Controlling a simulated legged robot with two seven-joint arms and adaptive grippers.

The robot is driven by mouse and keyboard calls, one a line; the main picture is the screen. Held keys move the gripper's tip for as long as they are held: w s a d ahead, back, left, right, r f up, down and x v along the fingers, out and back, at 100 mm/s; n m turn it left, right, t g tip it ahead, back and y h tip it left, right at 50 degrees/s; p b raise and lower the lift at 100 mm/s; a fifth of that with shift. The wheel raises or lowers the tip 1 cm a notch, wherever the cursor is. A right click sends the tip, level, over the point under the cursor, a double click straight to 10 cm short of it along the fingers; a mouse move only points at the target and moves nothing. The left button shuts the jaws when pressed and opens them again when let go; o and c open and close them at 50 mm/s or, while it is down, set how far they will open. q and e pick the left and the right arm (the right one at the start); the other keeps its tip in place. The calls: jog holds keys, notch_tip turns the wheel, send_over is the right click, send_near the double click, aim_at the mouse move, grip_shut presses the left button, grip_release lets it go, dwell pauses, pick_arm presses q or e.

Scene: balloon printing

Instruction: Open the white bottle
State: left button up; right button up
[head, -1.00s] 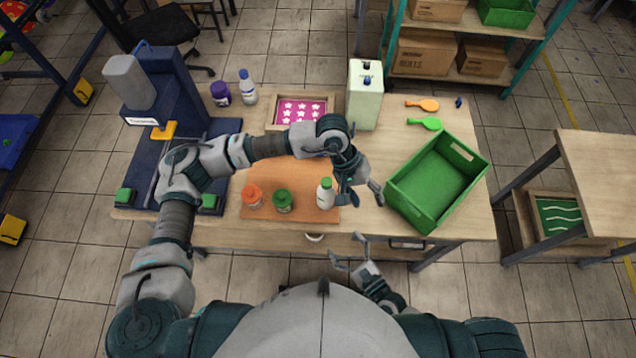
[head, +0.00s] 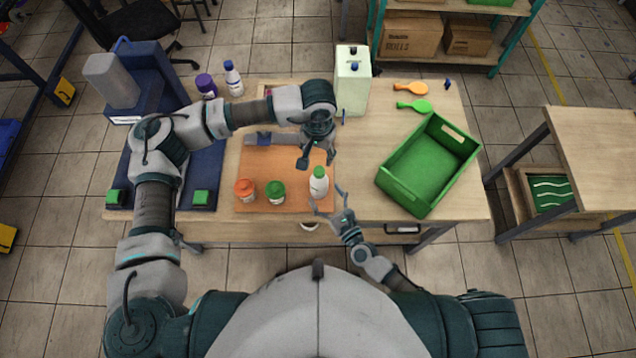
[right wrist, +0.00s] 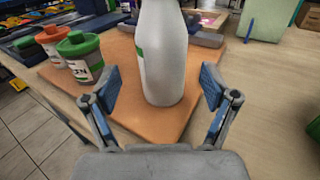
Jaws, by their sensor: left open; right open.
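The white bottle (head: 319,184) stands upright near the right edge of the orange board (head: 290,165). In the right wrist view the bottle (right wrist: 164,60) stands between my right fingers, its top out of frame. My right gripper (head: 328,200) is open in front of the bottle; in the wrist view its fingers (right wrist: 160,88) are spread to either side with gaps. My left gripper (head: 317,158) is open, just above and behind the bottle's top in the head view. Whether it touches the bottle is unclear. The cap is too small to make out clearly.
An orange-lidded jar (head: 245,190) and a green-lidded jar (head: 275,191) stand left of the bottle. A grey bar (head: 262,139) lies along the board's back. A green crate (head: 430,165) is to the right, a white canister (head: 353,82) behind. My left arm partly covers the table's back.

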aim_at(319, 170)
pick_arm(q)
jog(key=shift+d, duration=0.15)
pick_arm(e)
jog(key=x, duration=0.4)
jog(key=shift+w+d, duration=0.1)
jog(key=shift+d, duration=0.05)
pick_arm(q)
jog(key=shift+d, duration=0.2)
pick_arm(e)
jog(key=shift+w, duration=0.4)
pick_arm(q)
jog(key=shift+a, duration=0.2)
pick_arm(e)
jog(key=shift+a, duration=0.25)
grip_shut()
pick_arm(q)
jog(key=m, duration=0.3)
jog(key=shift+f+m, duration=0.15)
jog(key=shift+m, duration=0.45)
jog(key=shift+f, duration=0.4)
notch_tip(319, 170, down, 7)
jog(key=shift+r, duration=0.1)
